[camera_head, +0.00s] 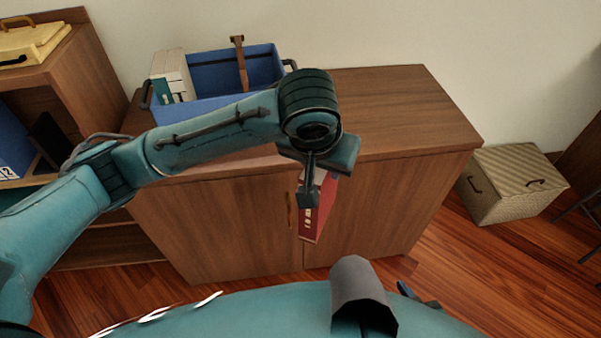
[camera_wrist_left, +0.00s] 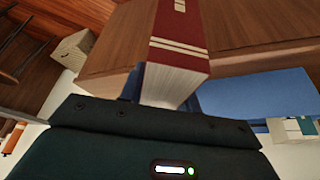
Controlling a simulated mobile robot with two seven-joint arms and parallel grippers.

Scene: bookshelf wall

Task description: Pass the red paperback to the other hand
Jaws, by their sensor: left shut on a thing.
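The red paperback (camera_head: 320,215) hangs below my left gripper (camera_head: 309,194) in the head view, in front of the wooden cabinet. My left gripper is shut on it near its upper end and partly covers it. In the left wrist view the red paperback (camera_wrist_left: 180,38) stretches away from my gripper, with its red spine with pale bands and its white page edges showing. My right gripper cannot be made out in either view.
A blue bin (camera_head: 208,107) with pale books (camera_head: 172,75) and a brown-handled object (camera_head: 239,60) stands on the wooden cabinet (camera_head: 400,105). The cabinet top's right part is clear. A woven basket (camera_head: 512,183) sits on the floor at right. A shelf unit (camera_head: 75,72) stands at left.

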